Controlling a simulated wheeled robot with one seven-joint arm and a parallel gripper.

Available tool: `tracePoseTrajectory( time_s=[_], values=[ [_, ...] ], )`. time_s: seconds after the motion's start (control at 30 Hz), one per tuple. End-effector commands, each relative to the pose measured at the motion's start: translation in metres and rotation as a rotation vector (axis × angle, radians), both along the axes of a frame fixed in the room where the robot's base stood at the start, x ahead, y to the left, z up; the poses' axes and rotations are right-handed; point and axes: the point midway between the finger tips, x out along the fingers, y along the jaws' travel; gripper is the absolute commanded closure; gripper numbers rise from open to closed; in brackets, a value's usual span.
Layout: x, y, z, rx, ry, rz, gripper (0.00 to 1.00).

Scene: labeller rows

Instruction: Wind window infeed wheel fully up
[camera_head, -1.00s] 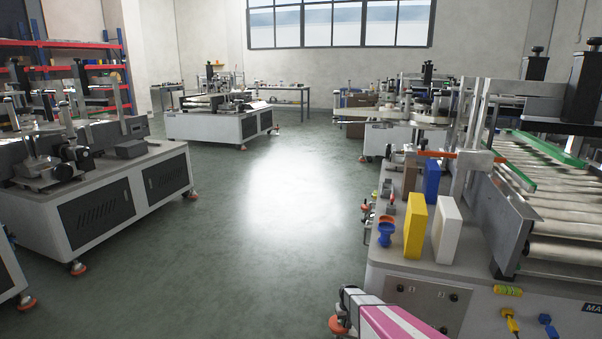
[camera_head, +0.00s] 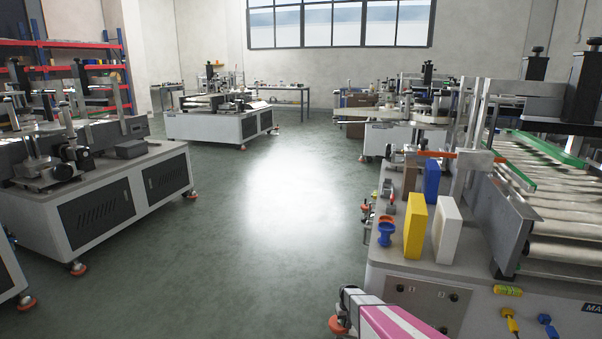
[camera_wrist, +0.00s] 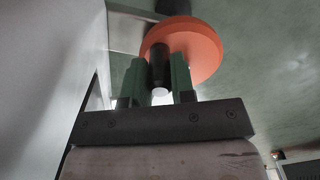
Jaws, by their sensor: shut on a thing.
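In the wrist view an orange round wheel (camera_wrist: 203,46) with a black handle (camera_wrist: 160,72) fills the upper middle. My gripper (camera_wrist: 157,64) is shut on the black handle, with one green finger on each side of it. The fingers hide part of the wheel's lower left. In the head view an orange round part (camera_head: 337,325) shows at the bottom, beside my pink and white arm; I cannot tell for certain whether it is the same wheel. My gripper cannot be made out in the head view.
A labelling machine (camera_head: 418,312) stands at the right, with a yellow block (camera_head: 415,228), a white block (camera_head: 446,230) and a blue block (camera_head: 431,181) on its top. Another machine (camera_head: 95,205) stands at the left. The green floor (camera_head: 250,245) between them is clear.

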Motion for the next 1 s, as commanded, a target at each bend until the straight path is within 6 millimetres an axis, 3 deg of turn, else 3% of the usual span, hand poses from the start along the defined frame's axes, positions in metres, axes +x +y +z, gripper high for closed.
tracePoseTrajectory(
  time_s=[0.07, 0.1, 0.2, 0.57, 1.0],
  values=[
    [0.001, -0.001, 0.0, -0.001, -0.002, 0.0, 0.96],
    [0.001, -0.001, 0.0, -0.001, -0.002, 0.0, 0.7],
    [0.001, 0.0, 0.0, -0.001, -0.002, 0.0, 0.45],
    [0.0, 0.0, 0.002, 0.0, 0.0, 0.0, 0.45],
    [0.0, 0.0, 0.023, 0.0, -0.001, 0.0, 0.45]
  ],
)
